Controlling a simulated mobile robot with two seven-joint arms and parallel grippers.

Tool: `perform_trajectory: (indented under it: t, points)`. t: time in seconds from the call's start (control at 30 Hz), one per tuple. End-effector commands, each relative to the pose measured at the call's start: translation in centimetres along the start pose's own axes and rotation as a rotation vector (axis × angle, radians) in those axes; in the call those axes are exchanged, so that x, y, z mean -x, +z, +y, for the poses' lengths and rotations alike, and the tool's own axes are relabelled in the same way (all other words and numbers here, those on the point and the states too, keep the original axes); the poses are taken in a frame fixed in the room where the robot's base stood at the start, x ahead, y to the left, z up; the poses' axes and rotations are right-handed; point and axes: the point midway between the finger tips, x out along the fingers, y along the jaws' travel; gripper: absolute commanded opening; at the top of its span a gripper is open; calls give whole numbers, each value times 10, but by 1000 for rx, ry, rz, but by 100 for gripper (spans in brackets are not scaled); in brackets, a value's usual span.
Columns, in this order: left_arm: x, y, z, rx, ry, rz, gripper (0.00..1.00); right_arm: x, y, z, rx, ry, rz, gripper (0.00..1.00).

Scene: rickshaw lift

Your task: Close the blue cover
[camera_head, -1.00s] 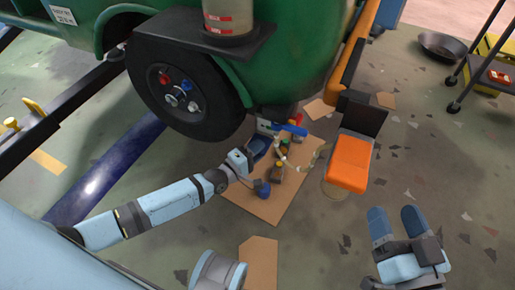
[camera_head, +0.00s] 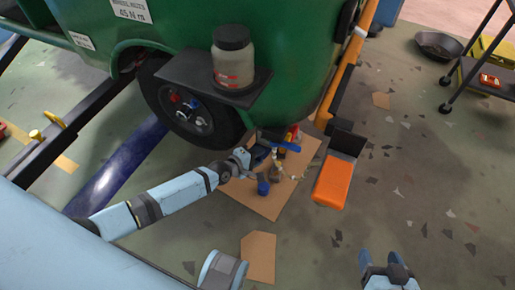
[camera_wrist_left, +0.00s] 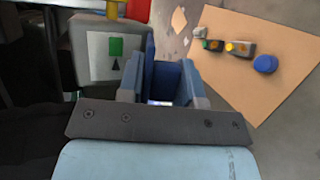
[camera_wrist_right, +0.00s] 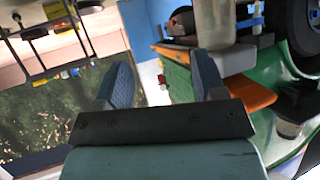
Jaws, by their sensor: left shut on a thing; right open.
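The blue cover (camera_wrist_left: 165,78) is a dark blue panel between the fingers of my left gripper (camera_wrist_left: 162,100) in the left wrist view. The gripper is shut on it, and the fingers hide part of it. A grey box (camera_wrist_left: 88,55) with a green label and a black arrow is right beside it on the left.
The green vehicle (camera_head: 290,70) and its wheel (camera_head: 215,130) stand just behind my left gripper. A cardboard sheet (camera_head: 262,203) carries several small bottles and a blue-capped container (camera_head: 263,187).

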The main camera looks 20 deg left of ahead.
Motion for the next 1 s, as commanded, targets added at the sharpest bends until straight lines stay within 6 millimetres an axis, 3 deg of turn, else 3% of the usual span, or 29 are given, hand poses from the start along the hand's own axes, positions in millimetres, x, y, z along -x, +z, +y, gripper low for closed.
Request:
perform_trajectory:
  t: [0.4,0.93,0.97,1.0]
  points:
    - [5,3,1,63,-155,-2,0,9,-4,5,23,27,-58,64]
    - [4,3,-2,70,-176,-3,0,8,-1,6,25,31,-67,64]
    - [4,3,-2,70,-176,-3,39,8,-1,6,25,31,-67,64]
    - [4,2,-2,69,-175,-3,49,8,-1,6,25,31,-66,64]
